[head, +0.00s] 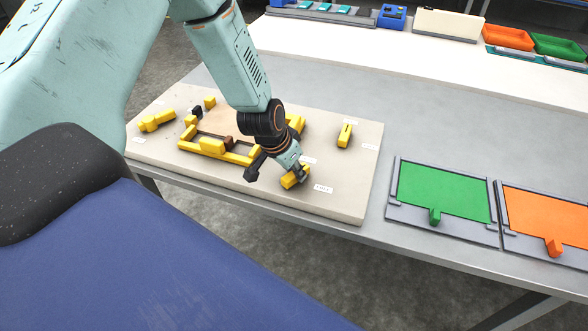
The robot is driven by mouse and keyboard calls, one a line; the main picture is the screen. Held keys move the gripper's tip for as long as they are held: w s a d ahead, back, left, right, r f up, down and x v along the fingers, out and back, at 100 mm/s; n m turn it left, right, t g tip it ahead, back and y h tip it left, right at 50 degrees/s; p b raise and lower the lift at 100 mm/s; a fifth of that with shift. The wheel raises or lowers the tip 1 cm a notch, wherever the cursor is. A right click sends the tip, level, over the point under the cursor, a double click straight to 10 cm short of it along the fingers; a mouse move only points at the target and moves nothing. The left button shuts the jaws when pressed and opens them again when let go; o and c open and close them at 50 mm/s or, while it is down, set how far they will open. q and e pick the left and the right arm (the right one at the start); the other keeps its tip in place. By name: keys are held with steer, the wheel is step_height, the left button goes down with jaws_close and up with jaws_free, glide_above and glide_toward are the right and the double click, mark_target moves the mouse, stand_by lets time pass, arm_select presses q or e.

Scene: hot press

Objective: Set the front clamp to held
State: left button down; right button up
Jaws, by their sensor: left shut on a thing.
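The front clamp (291,182) is a small yellow piece near the front edge of the beige board (345,207). My left gripper (298,176) comes down on it from above and is shut on it. The fingers partly cover the clamp, so its exact setting cannot be read. Small white labels (323,188) lie beside it, too small to read for sure. A yellow frame (240,158) lies on the board to the left, partly hidden by my left arm. My right gripper is not in view.
Another yellow clamp (345,135) stands at the board's right. More yellow pieces (157,121) sit at its left. A green panel (440,190) and an orange panel (550,222) lie to the right.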

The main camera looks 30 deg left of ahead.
arm_select(q)
steer(key=shift+s+p, duration=0.1)
steer(key=shift+p, duration=0.2)
steer(key=n+p, duration=0.2)
steer(key=n+y+p, duration=0.1)
steer(key=p, duration=0.2)
steer(key=shift+r+n+y, duration=0.15)
steer(key=shift+n+y, duration=0.15)
steer(key=shift+n, duration=0.1)
steer(key=shift+f+n+p, duration=0.2)
steer(key=shift+n+p, duration=0.5)
steer(key=shift+p, duration=0.1)
steer(key=c, duration=1.1)
jaws_free()
steer(key=shift+y, duration=0.3)
steer(key=shift+c, duration=0.2)
steer(key=v, duration=1.2)
